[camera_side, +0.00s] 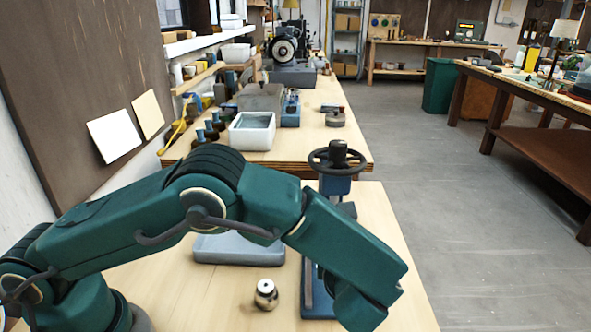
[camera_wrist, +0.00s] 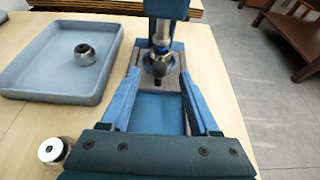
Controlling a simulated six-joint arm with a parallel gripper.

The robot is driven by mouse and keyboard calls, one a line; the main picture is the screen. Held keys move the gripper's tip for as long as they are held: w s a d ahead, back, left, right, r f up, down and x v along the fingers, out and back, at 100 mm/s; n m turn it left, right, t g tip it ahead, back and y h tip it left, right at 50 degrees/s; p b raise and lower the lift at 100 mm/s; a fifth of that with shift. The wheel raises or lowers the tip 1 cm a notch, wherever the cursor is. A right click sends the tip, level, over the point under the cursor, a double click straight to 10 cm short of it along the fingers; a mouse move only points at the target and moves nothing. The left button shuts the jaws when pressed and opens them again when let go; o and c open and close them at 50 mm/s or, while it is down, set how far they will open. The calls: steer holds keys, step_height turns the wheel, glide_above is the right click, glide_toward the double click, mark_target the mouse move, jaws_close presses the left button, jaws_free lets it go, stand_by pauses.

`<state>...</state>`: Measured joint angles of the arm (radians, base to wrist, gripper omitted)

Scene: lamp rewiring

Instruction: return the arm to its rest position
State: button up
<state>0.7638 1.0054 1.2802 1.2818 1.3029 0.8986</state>
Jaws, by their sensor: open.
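My gripper (camera_wrist: 161,76) is open in the wrist view. Its two blue fingers spread on either side of the blue press base, and nothing shows held between them. In the side view my arm bends over the front bench and its end points down at the lower right; the fingertips are hidden there. The blue press (camera_side: 338,187) with a black handwheel stands beside the arm's end. In the wrist view a rounded metal part (camera_wrist: 158,68) sits under the press's ram. A small metal fitting (camera_side: 265,293) stands upright on the bench; it also shows in the wrist view (camera_wrist: 53,151).
A shallow grey-blue tray (camera_wrist: 40,83) lies left of the press, with a dark-and-metal fitting (camera_wrist: 84,54) in it. A second bench (camera_side: 345,150) behind holds a white bin (camera_side: 252,131) and tools. Open floor (camera_side: 460,230) lies to the right.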

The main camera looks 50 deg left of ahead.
steer(key=shift+s+d+r, duration=0.2)
steer(key=shift+s+d, duration=0.05)
steer(key=shift+s+a+r+n, duration=0.1)
steer(key=shift+a+r+n, duration=0.1)
steer(key=shift+a+n, duration=0.1)
steer(key=s+a+r+n+g+h, duration=0.3)
steer(key=s+a+r+n+g, duration=0.25)
steer(key=s+a+n, duration=0.4)
steer(key=s+d+r+n+t+h, duration=0.1)
steer(key=s+d+r+n+h, duration=0.2)
steer(key=s+n+h, duration=0.3)
steer(key=shift+s+r+n+h, duration=0.35)
steer(key=shift+s+n, duration=2.5)
steer(key=shift+n, duration=2.6)
